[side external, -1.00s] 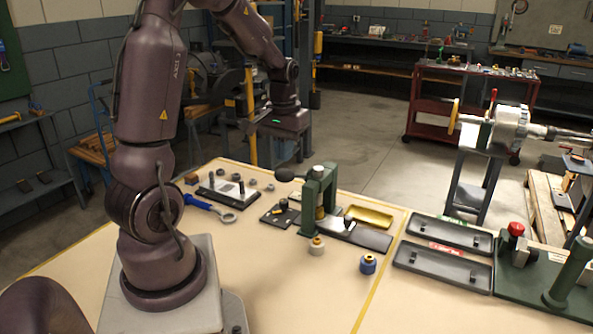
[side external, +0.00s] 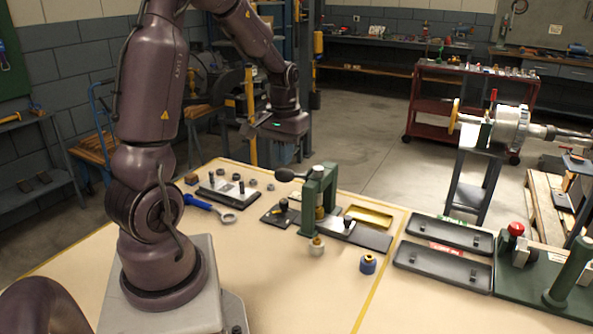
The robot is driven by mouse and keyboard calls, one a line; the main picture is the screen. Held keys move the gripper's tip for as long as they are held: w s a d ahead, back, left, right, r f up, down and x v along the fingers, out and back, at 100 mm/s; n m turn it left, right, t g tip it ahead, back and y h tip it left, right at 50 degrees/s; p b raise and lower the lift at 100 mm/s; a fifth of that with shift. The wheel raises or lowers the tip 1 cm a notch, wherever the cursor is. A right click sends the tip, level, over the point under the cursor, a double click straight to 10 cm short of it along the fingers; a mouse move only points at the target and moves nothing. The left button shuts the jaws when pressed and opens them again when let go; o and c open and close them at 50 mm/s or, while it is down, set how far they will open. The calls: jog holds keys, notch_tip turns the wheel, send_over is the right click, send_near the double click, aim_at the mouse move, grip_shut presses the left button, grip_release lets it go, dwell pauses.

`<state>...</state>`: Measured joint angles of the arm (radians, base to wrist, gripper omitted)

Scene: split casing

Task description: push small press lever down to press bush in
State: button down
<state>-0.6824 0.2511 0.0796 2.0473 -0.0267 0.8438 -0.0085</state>
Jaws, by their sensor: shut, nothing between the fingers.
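The small green press (side external: 318,190) stands upright on the table right of centre. Its lever (side external: 287,175) points left from the press head and ends in a dark round knob, roughly level. A brass-coloured part (side external: 320,212) shows within the press frame; whether it is the bush, and how deep it sits, I cannot tell. My gripper (side external: 284,152) is above and just behind the lever knob, pointing down. It is shut and empty, and looks apart from the knob. Its fingertips are small and dark in this view.
A pale cylinder with a brass top (side external: 316,246) and a blue one (side external: 368,264) stand in front of the press. A yellow tray (side external: 369,217) and dark trays (side external: 443,264) lie to the right. A blue-handled wrench (side external: 210,208) lies to the left.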

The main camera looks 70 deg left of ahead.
jog(key=shift+f, duration=0.85)
jog(key=shift+f, duration=0.3)
jog(key=shift+s+d+f, duration=0.25)
jog(key=shift+f, duration=0.65)
jog(key=shift+s+d+f, duration=0.2)
jog(key=shift+d+f, duration=0.05)
jog(key=shift+f, duration=0.65)
jog(key=shift+s+d+f, duration=0.25)
jog(key=shift+f, duration=0.65)
dwell(4.2)
